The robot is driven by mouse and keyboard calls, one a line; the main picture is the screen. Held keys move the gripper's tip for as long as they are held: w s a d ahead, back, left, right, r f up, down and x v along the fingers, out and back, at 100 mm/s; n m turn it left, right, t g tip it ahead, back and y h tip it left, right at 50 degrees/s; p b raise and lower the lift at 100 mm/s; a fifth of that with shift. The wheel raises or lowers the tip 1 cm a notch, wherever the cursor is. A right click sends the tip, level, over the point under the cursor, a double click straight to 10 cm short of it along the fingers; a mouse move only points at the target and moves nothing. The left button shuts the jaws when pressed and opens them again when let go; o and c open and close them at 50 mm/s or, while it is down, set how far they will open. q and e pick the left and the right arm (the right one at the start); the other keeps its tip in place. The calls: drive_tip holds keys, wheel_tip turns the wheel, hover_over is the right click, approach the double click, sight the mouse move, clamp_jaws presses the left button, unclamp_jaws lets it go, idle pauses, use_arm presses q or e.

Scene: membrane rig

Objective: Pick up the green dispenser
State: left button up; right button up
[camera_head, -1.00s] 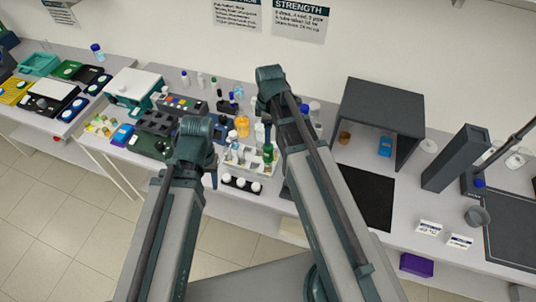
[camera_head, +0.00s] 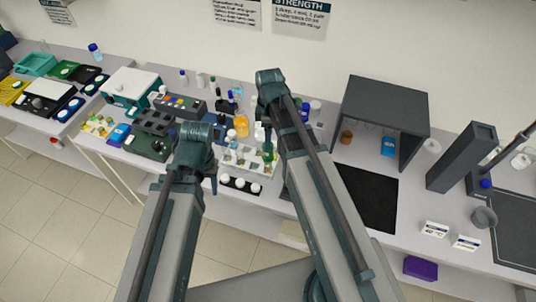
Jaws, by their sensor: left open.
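The green dispenser (camera_head: 268,154) looks like a small green bottle with a dark top. It stands at the right end of a pale rack on the bench, just left of my right forearm, which may cover part of it. My left gripper (camera_head: 214,184) shows only as a small dark tip beyond my left arm, left of the dispenser and apart from it. Its jaws are open, and most of it is hidden behind the arm.
The pale rack (camera_head: 240,160) holds small bottles. An orange bottle (camera_head: 241,126) stands behind it, and a black strip with white caps (camera_head: 240,184) lies in front. A dark open box (camera_head: 385,100) and a black mat (camera_head: 366,198) are to the right.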

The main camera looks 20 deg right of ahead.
sight(268, 153)
drive_tip(key=shift+f+b, duration=1.8)
drive_tip(key=shift+f, duration=0.55)
wheel_tip(268, 153, down, 5)
drive_tip(key=b, duration=0.5)
drive_tip(key=shift+w+f, duration=0.1)
drive_tip(key=shift+f, duration=0.05)
drive_tip(key=shift+c, duration=0.3)
drive_tip(key=c, duration=0.9)
drive_tip(key=shift+c, duration=0.2)
